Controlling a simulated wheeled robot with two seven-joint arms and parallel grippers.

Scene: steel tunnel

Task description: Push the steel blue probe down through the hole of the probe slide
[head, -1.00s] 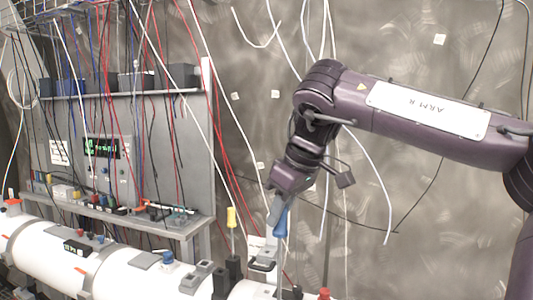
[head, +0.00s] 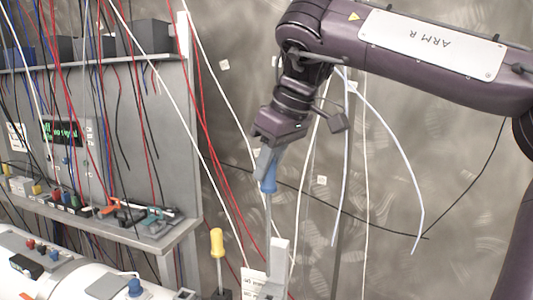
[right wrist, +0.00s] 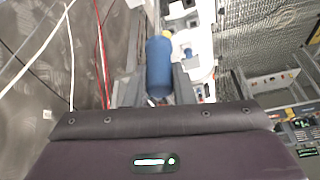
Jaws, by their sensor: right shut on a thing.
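The steel blue probe (head: 269,184) has a blue handle and a thin grey shaft that points down, close to upright. My right gripper (head: 267,165) is shut on the handle; the right wrist view shows the blue handle (right wrist: 159,68) between the two fingers. The shaft runs down in front of or beside a pale upright piece (head: 279,258) at the bottom edge of the head view, perhaps part of the probe slide. The hole and the probe's tip cannot be made out. My left gripper is not in view.
A yellow-handled tool (head: 217,243) stands upright left of the probe. A white pipe (head: 60,280) carries small fittings at the lower left. A grey bench with a panel (head: 140,228) stands behind it. Loose red, white and black cables hang around the arm.

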